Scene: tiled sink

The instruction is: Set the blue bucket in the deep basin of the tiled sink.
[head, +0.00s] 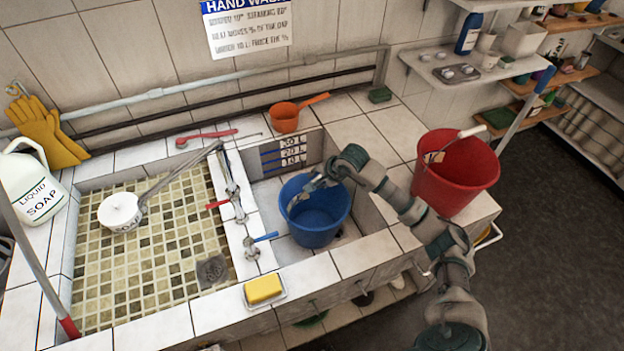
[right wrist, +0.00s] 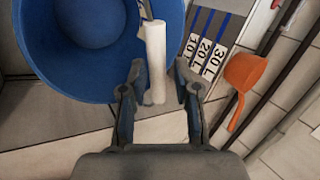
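The blue bucket (head: 318,222) stands upright and empty inside the deep basin (head: 267,195), the narrow right one with the 10, 20 and 30 L marks. I cannot tell if its base rests fully on the floor. My right gripper (head: 318,184) is at the bucket's rim. In the right wrist view, its two fingers (right wrist: 160,80) stand apart on either side of the white handle grip (right wrist: 155,55), with a gap on the right side. The blue bucket (right wrist: 95,75) fills the upper left there. My left gripper is not in view.
A red bucket (head: 455,175) stands on the right counter. An orange dipper (head: 286,117) lies behind the basin. Taps (head: 232,200) line the divider beside the shallow mosaic basin (head: 165,245), which holds a white pot (head: 120,212). Yellow soap (head: 263,289) sits on the front ledge.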

